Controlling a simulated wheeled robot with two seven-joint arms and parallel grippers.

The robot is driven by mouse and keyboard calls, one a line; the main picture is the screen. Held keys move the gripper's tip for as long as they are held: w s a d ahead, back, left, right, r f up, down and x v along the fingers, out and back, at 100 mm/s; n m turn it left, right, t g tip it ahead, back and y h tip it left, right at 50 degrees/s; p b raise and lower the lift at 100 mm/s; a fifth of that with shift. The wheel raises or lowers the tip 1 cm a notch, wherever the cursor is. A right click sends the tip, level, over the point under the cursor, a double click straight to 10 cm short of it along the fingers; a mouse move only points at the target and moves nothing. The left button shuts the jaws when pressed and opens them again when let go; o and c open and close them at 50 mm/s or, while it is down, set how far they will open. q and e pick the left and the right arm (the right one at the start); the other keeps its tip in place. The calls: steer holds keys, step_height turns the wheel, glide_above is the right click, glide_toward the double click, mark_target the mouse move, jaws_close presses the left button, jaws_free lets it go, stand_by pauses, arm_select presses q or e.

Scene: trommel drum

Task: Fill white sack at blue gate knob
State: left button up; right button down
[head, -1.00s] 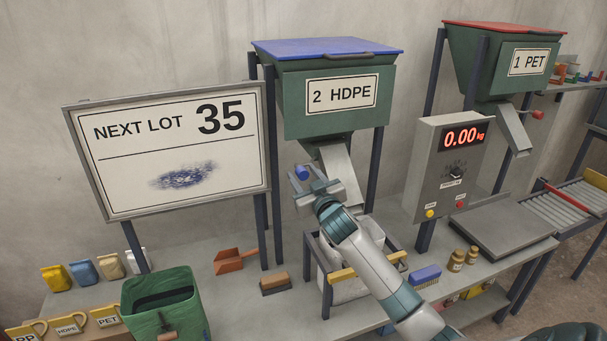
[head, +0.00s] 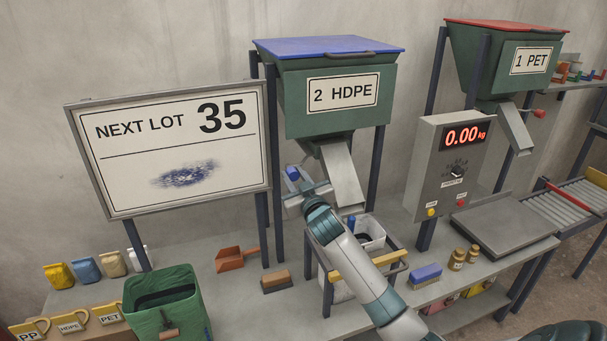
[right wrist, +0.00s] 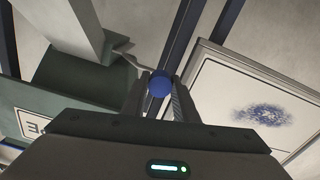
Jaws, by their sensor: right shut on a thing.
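The blue gate knob (head: 292,173) is on the left side of the 2 HDPE hopper (head: 330,105), level with its grey chute (head: 341,175). My right gripper (head: 300,181) is shut on the knob; the right wrist view shows the round blue knob (right wrist: 160,83) between the fingertips. The white sack (head: 372,232) hangs open in a dark frame below the chute, partly hidden by my right arm. A dark blue patch shows at the sack's mouth under the chute's end; I cannot tell whether it is falling material. My left gripper is not in view.
A sign (head: 170,150) reading NEXT LOT 35 stands left of the hopper. The scale display (head: 465,137) reads 0.00 kg. The scale platform (head: 505,230) is bare.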

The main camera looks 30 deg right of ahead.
steer(key=a, duration=0.3)
steer(key=shift+w+a, duration=0.1)
steer(key=shift+w, duration=0.25)
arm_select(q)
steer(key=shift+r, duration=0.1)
arm_select(e)
steer(key=c, duration=1.4)
jaws_free()
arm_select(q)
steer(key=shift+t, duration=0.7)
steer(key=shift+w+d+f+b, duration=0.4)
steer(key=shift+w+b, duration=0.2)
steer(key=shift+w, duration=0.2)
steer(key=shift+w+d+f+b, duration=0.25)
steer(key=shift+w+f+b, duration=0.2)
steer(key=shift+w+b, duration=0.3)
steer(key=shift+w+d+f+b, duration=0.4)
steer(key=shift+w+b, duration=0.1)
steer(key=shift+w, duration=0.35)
arm_select(e)
steer(key=v, duration=1.7)
steer(key=shift+s, duration=0.2)
